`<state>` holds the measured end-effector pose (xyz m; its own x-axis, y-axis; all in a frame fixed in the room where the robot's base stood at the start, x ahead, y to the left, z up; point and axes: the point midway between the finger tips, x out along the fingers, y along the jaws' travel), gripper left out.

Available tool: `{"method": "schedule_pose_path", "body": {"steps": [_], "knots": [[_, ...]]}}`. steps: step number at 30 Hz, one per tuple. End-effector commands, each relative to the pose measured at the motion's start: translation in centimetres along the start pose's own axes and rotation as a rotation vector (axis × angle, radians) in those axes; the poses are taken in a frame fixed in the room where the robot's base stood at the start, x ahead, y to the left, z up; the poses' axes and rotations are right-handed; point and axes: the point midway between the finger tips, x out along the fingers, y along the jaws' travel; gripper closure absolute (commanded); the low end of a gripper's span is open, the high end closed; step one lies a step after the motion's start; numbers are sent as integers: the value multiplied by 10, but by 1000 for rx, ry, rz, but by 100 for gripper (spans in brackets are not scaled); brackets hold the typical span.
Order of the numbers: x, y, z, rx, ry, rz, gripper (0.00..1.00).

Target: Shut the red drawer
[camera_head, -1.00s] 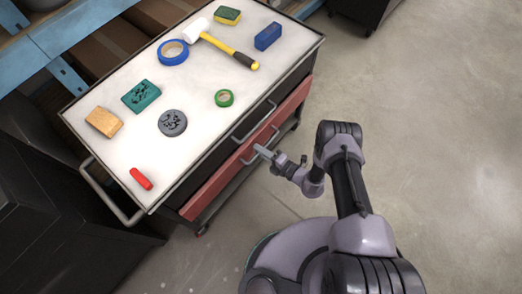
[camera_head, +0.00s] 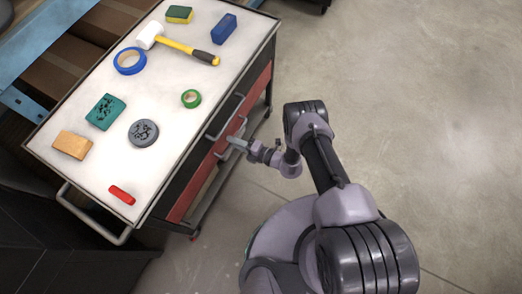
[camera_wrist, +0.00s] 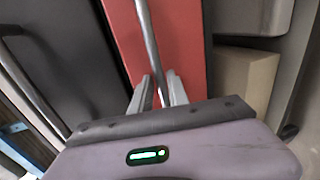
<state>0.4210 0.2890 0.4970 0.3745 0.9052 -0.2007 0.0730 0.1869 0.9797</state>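The red drawer (camera_head: 199,184) is the lower drawer on the front of a dark tool cart, below a black drawer (camera_head: 180,186). How far its front stands out from the cart is hard to tell from above. In the wrist view the red front (camera_wrist: 188,40) fills the upper middle, with its metal bar handle (camera_wrist: 149,45) running down between my fingers. My gripper (camera_head: 234,141) is at this handle. In the wrist view the two fingers (camera_wrist: 160,88) flank the bar closely and appear shut on it. The inside of the drawer is hidden.
The cart's white top (camera_head: 165,90) holds a hammer (camera_head: 180,46), tape rolls, sponges and other small things. A side rail (camera_head: 90,214) sticks out at the cart's near left end. The floor (camera_head: 400,110) to the right is open.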

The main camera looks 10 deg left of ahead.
Motion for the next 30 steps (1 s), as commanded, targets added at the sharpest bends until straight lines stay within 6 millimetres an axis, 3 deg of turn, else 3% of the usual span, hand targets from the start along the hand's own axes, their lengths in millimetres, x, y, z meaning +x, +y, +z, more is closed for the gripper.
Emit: {"method": "schedule_pose_path", "body": {"steps": [12,15,20,30], "knots": [[-122,3,1,7,-9,-2,80],[-143,2,1,5,-7,-1,80],[-158,0,-1,4,-3,-2,80],[-160,0,-1,4,-1,-2,80]]}}
